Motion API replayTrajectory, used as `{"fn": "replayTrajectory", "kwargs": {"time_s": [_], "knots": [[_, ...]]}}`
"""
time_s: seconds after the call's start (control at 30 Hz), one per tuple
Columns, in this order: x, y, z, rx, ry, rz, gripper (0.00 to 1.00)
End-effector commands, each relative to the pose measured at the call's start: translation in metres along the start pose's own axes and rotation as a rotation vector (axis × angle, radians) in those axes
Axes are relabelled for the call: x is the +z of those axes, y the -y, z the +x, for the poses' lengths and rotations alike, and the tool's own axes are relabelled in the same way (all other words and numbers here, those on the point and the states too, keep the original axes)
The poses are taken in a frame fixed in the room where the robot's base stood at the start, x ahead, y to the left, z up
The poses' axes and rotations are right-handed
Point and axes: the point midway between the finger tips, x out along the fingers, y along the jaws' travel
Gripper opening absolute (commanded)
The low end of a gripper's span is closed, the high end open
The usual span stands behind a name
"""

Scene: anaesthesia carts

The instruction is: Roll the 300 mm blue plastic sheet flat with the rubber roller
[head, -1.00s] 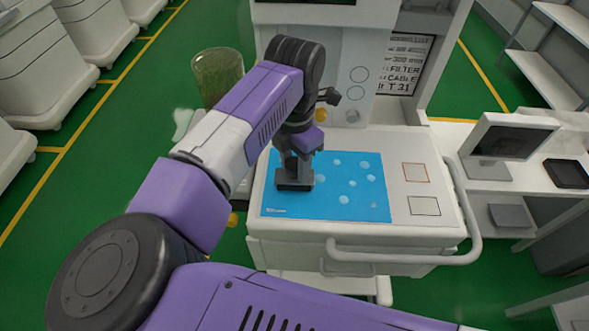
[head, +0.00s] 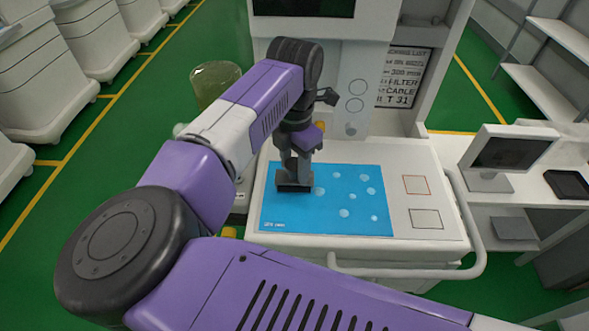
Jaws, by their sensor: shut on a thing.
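The blue plastic sheet (head: 335,216) lies on the white cart top, with several pale round bubble-like spots on its middle and right parts. Small white print shows at its lower left corner. My gripper (head: 294,172) points down over the left part of the sheet. It is shut on a dark block-like thing, the rubber roller (head: 293,188), which sits at the sheet's surface. Whether the roller presses on the sheet cannot be told. The arm hides part of the sheet's upper left edge.
The cart top (head: 440,190) has a red-outlined square and a dark-outlined square right of the sheet. A rail handle (head: 478,245) runs round its right and front. A greenish canister (head: 214,82) stands behind left. A monitor (head: 508,152) stands on the right-hand desk.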

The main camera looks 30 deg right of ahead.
Motion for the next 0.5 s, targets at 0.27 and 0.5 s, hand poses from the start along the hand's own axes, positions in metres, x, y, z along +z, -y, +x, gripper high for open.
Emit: {"fn": "replayTrajectory", "kwargs": {"time_s": [0.27, 0.5], "knots": [[0.007, -0.007, 0.002, 0.0, 0.001, 0.001, 0.08], [0.013, -0.013, 0.002, 0.0, 0.0, 0.001, 0.08]]}}
